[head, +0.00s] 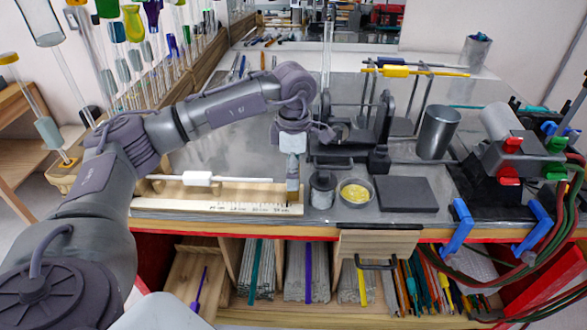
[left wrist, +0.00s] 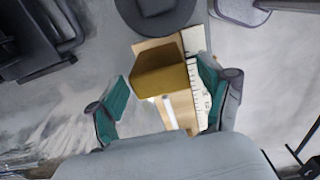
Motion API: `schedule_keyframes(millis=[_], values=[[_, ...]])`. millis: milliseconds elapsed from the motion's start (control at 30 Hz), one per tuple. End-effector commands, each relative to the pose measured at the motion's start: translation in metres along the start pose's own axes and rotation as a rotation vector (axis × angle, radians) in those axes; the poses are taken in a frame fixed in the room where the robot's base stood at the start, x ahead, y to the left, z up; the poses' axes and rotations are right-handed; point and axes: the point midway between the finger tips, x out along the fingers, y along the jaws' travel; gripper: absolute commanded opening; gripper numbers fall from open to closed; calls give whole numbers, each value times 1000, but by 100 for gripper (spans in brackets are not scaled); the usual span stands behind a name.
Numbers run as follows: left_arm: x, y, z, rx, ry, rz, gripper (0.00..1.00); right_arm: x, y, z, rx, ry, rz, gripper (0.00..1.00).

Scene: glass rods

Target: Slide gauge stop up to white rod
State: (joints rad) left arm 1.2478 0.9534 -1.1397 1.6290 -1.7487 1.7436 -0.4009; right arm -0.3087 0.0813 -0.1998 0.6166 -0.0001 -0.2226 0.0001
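The white rod (head: 198,179) lies lengthwise on the wooden gauge (head: 165,208) at the bench's front edge. It has a thick white middle and thin ends; its right end points toward the gauge stop. The gauge stop, a wooden block (head: 293,196), is at the gauge's right end, with a small gap seeming to separate it from the rod. My left gripper (head: 292,178) points down over the stop. In the left wrist view, the open teal fingers (left wrist: 163,97) straddle the stop (left wrist: 160,78), with a clear gap at the left finger; contact at the right is unclear. My right gripper is not visible.
Right of the gauge stand a small dark jar (head: 322,190), a bowl with yellow contents (head: 356,193) and a dark flat plate (head: 406,195). A metal cup (head: 437,132) stands farther back. Hanging glass pieces (head: 133,23) line the left. The ruler (head: 235,208) runs along the gauge's front.

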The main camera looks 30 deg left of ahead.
Motion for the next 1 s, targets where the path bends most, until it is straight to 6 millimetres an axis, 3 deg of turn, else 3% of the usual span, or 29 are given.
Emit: schedule_keyframes(millis=[67, 433, 567, 800, 1000], values=[[0, 0, 0, 0, 0, 0, 62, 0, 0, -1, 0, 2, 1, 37], [0, 0, 0, 0, 0, -1, 0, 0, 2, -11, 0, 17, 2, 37], [1, 0, -5, -2, 0, -1, 0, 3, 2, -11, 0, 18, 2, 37], [1, 1, -39, -2, 0, 1, 0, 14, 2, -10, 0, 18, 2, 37], [0, 0, -42, 0, 1, 0, 0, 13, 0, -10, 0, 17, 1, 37]])
